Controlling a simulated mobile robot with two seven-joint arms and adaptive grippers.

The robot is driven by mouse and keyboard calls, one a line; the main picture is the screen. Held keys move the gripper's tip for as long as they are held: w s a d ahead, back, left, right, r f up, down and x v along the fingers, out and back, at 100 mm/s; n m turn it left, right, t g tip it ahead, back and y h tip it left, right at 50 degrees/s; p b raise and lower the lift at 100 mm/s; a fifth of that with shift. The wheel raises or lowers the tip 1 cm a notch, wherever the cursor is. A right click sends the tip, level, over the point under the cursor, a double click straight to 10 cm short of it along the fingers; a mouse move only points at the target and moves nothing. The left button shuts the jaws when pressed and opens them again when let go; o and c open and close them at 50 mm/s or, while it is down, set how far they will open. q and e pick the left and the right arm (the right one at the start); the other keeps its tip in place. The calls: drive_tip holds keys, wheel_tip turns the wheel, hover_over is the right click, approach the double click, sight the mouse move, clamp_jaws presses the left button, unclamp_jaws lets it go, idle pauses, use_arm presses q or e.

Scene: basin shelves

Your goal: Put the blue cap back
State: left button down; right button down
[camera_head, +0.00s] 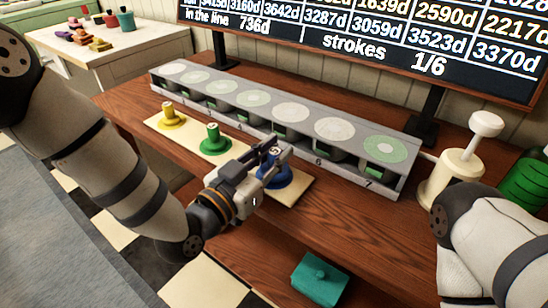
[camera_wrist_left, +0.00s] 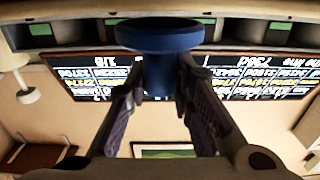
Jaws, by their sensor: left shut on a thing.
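The blue cap (camera_head: 275,177) is at the right end of a pale board (camera_head: 296,191). My left gripper (camera_head: 270,157) is shut on its upper part from the left. I cannot tell whether the cap touches the board. In the left wrist view the blue cap (camera_wrist_left: 160,38) has a wide round disc and a narrower stem, and the stem sits between my gripper's fingers (camera_wrist_left: 160,85). A green cap (camera_head: 213,140) and a yellow cap (camera_head: 171,117) stand upright on the same board, to the left. My right arm shows at the right edge, its gripper out of view.
A long grey rack (camera_head: 398,189) with numbered bays and round discs on top stands behind the board. A cream pump-like post (camera_head: 461,172) stands at its right. A teal box (camera_head: 319,279) is lower in front. A large number display (camera_head: 400,45) is at the back.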

use_arm(q)
drive_tip(key=shift+f, duration=0.35)
drive_tip(key=shift+f, duration=0.15)
drive_tip(key=c, duration=1.4)
unclamp_jaws()
